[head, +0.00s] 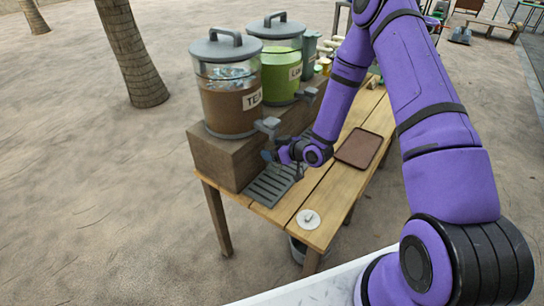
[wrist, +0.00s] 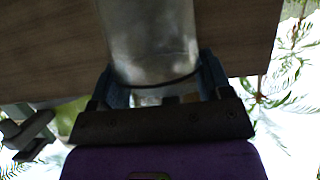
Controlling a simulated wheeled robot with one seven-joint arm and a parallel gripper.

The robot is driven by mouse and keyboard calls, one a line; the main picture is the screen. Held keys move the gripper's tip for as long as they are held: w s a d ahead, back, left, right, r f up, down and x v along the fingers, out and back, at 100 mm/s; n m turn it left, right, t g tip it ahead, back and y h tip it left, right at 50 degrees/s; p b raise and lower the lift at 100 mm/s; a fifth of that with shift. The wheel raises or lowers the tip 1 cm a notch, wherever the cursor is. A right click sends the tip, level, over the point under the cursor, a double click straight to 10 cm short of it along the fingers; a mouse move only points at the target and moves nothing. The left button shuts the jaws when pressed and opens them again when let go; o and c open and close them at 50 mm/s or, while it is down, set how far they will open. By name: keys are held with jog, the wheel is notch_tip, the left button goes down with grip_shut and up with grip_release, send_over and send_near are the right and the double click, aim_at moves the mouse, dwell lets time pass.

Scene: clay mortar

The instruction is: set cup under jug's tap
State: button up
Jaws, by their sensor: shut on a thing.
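The tea jug (head: 228,95), brown with a grey lid and a "TEA" label, stands on a wooden riser. Its grey tap (head: 268,125) juts out over a slatted drip tray (head: 268,188). My gripper (head: 276,157) is low in front of the riser, just below and beside this tap. In the wrist view my gripper (wrist: 157,88) is shut on a clear cup (wrist: 150,40), with a finger on each side. In the head view the cup is hard to make out, so I cannot tell whether it touches the tray.
A green jug (head: 283,65) stands behind the tea jug; a grey tap (wrist: 28,135) shows in the wrist view. A brown tray (head: 358,148) and a small white disc (head: 308,219) lie on the table (head: 318,200). The riser (head: 222,165) stands close behind my gripper.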

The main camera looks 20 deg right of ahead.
jog(key=shift+w+a+f, duration=0.1)
jog(key=shift+w+f, duration=0.05)
jog(key=shift+f, duration=0.75)
jog(key=shift+w+a+f, duration=0.1)
jog(key=shift+f, duration=0.75)
jog(key=shift+f, duration=0.15)
jog(key=o, duration=1.2)
